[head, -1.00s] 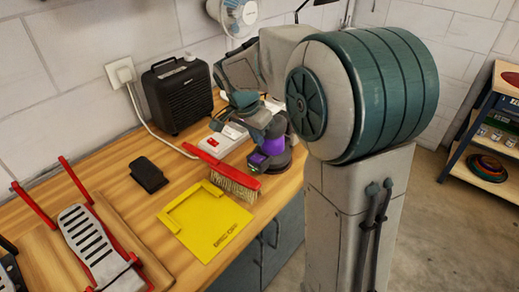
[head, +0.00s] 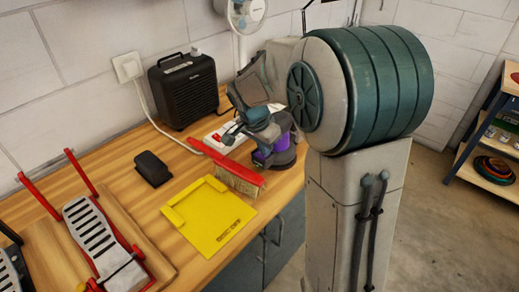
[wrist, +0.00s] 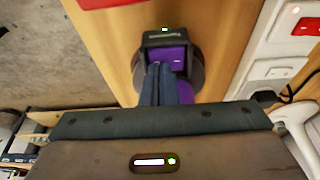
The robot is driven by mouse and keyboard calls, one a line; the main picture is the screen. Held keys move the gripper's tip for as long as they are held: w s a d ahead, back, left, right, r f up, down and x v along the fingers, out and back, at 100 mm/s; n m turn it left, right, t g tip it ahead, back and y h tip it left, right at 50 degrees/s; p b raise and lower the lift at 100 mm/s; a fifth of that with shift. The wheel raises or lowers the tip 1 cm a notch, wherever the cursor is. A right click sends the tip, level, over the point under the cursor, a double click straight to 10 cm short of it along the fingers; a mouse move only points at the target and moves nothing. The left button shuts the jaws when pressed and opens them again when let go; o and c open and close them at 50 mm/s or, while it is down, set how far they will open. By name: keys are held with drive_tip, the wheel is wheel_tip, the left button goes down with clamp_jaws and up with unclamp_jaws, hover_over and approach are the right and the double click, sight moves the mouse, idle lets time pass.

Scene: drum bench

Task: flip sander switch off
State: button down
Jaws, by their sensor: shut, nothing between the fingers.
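The sander (head: 284,152) stands on the bench near the front edge, purple with a dark round base. In the wrist view the sander (wrist: 171,56) shows a black end housing with a small lit green light. My gripper (head: 231,135) is above and close to the sander in the head view. In the wrist view my gripper (wrist: 160,66) has its two dark blue fingers together and empty, with the tips overlapping the sander's purple body near the black housing. I cannot tell whether they touch it. The switch itself is not clearly visible.
A red brush (head: 228,167) lies just left of the sander, beside a yellow dustpan (head: 211,216). A white power strip with a red switch (wrist: 302,28) lies toward the wall. A black heater (head: 184,91) stands behind. Bare bench lies around a small black block (head: 152,168).

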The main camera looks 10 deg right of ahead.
drive_tip(key=shift+a, duration=0.15)
drive_tip(key=shift+f, duration=0.1)
drive_tip(key=shift+w+a, duration=0.3)
drive_tip(key=shift+w, duration=0.3)
drive_tip(key=shift+r, duration=0.2)
wheel_tip(320, 180, up, 4)
drive_tip(key=p, duration=0.3)
drive_tip(key=shift+s+d+r, duration=0.1)
drive_tip(key=shift+d+r, duration=0.05)
drive_tip(key=shift+r, duration=0.1)
drive_tip(key=s+d+b+v, duration=0.1)
drive_tip(key=v, duration=0.8)
drive_tip(key=shift+s, duration=0.35)
drive_tip(key=shift+s+r, duration=0.1)
